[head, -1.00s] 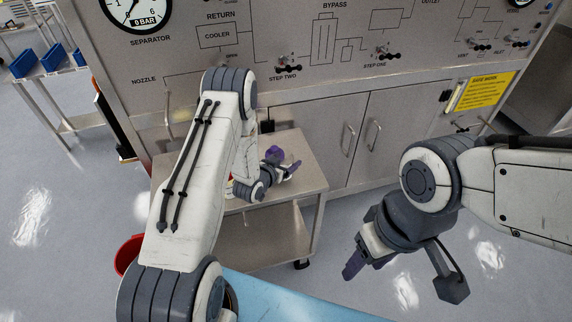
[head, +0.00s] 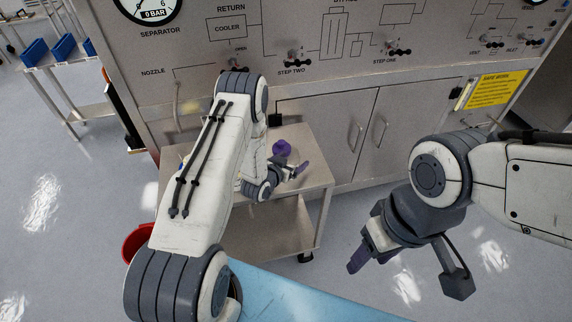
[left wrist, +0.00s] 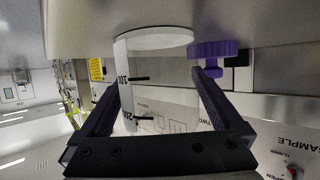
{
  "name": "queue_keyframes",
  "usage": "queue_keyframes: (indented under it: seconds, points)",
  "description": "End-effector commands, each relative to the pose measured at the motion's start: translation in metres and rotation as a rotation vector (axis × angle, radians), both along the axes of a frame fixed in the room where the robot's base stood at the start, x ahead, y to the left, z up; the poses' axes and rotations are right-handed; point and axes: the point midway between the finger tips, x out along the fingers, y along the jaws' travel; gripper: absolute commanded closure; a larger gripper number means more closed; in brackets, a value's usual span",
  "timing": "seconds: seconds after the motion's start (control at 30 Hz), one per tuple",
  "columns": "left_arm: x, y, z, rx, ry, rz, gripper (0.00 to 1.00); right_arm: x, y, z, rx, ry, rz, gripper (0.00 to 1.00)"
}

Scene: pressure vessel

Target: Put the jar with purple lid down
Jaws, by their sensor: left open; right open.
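A clear cylinder with black graduation marks (left wrist: 125,85), probably the jar, shows between the fingers in the left wrist view. Its round pale end (left wrist: 155,39) is against the light surface at the top of that view. A scalloped purple lid (left wrist: 215,49) lies beside the right fingertip there; whether it is on the jar I cannot tell. A round purple shape, likely this lid, shows over the cart in the head view (head: 282,148). My left gripper (head: 291,168) is open around the cylinder, low at the cart top. My right gripper (head: 368,257) is open and empty.
The metal cart (head: 315,165) stands before a grey panel with gauges, valves and cabinet doors (head: 345,130). A red bucket (head: 137,242) and a blue surface (head: 290,295) are nearby. A side table (head: 75,62) holds blue bins. My left arm hides part of the cart.

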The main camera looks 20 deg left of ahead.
Motion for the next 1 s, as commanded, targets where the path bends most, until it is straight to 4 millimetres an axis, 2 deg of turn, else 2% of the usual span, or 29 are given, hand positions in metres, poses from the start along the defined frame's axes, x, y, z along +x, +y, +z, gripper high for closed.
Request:
queue_keyframes:
  seconds: [0.53, 0.7, 1.0]
  points:
    - [-0.092, 0.019, 0.037, -0.001, 0.003, 0.004, 0.0, 0.0, 0.0, -0.02, -0.001, 0.001, 0.0, 0.45]
    - [-0.105, 0.021, 0.044, 0.0, 0.001, 0.001, 0.0, 0.0, 0.0, -0.021, -0.001, 0.001, 0.0, 0.45]
    - [-0.108, 0.021, 0.046, -0.001, 0.001, 0.0, 0.0, 0.0, 0.0, -0.021, 0.0, 0.0, 0.0, 0.45]
